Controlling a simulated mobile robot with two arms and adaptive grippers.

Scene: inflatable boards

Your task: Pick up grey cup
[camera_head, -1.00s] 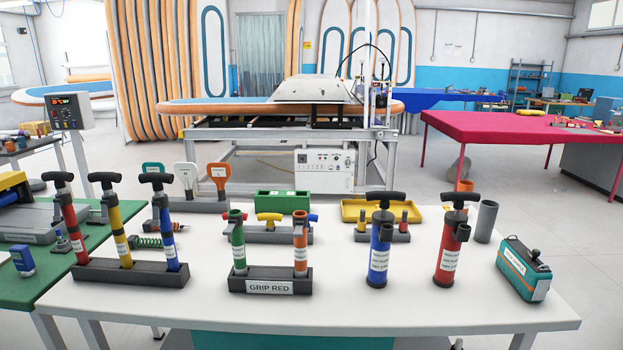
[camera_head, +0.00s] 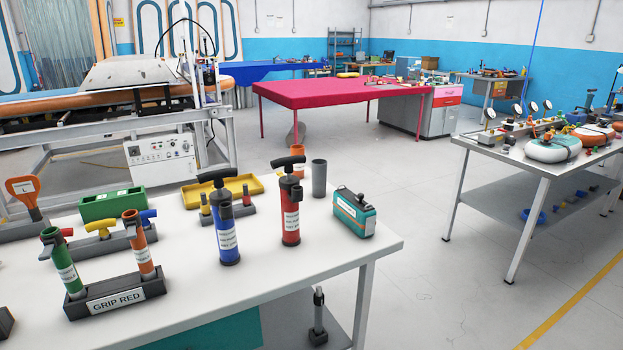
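The grey cup (camera_head: 319,178) is a plain dark grey cylinder. It stands upright near the far right edge of the white table (camera_head: 300,262), behind the teal device and right of the red pump. An orange cup (camera_head: 298,150) stands just left of it, partly hidden behind the red pump's handle. Neither of my grippers shows in the head view.
Close to the grey cup stand a red pump (camera_head: 290,212), a blue pump (camera_head: 227,232) and a teal device (camera_head: 354,212). A yellow tray (camera_head: 222,191) lies to the left. Open floor (camera_head: 440,290) separates this table from a cluttered table (camera_head: 545,168) at right.

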